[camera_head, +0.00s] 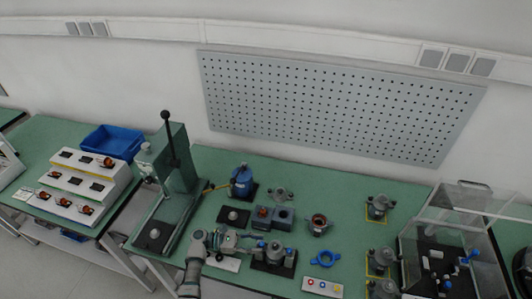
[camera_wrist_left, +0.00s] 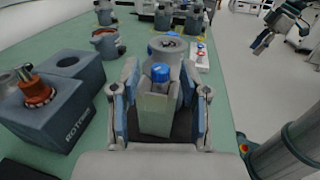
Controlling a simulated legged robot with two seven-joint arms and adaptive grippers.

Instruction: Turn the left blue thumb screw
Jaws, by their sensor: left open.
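The fixture with blue thumb screws stands on a dark base plate (camera_head: 286,270) at the front middle of the green table. The left blue thumb screw (camera_head: 261,243) sits at its left side, close to my left gripper (camera_head: 252,243). In the left wrist view this blue screw (camera_wrist_left: 160,72) sits on top of a grey block (camera_wrist_left: 157,108), between the spread fingers of my left gripper (camera_wrist_left: 158,98). The gripper is open, with gaps beside the screw. What appears to be my right gripper (camera_wrist_left: 268,36) hangs away from the table at upper right; its jaw state is unclear.
A dark grey double block (camera_wrist_left: 52,112) with a copper-coloured part stands close left of my left gripper. A blue ring part (camera_head: 325,258) and a white button box (camera_head: 322,287) lie right of the fixture. A press (camera_head: 180,165) stands at the left.

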